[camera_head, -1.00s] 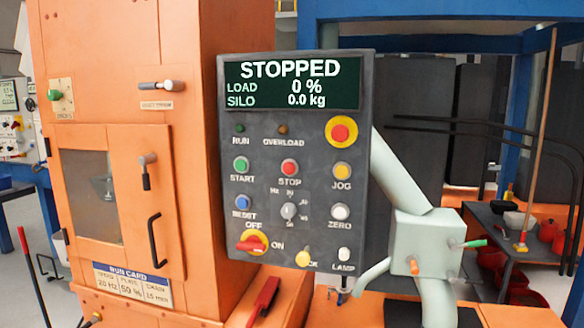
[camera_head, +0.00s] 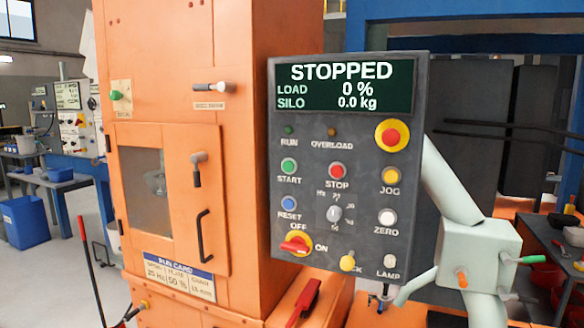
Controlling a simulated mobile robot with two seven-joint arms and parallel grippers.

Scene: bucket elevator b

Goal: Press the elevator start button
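The green start button (camera_head: 289,166) sits at the left of the grey control panel (camera_head: 318,115), above its START label. The red stop button (camera_head: 337,171) is to its right. The panel's display (camera_head: 345,84) reads STOPPED, LOAD 0 %, SILO 0.0 kg. A red rotary switch (camera_head: 296,243) on a yellow plate is at the lower left, between OFF and ON labels. The RUN lamp (camera_head: 289,130) looks dark green. Neither of my grippers is in view.
The orange elevator housing (camera_head: 255,50) with a windowed door (camera_head: 207,170) stands left of the panel. A pale pipe arm with a junction box (camera_head: 475,250) is at the right. A red lever (camera_head: 302,303) rises below the panel. Nothing visible blocks the panel's front.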

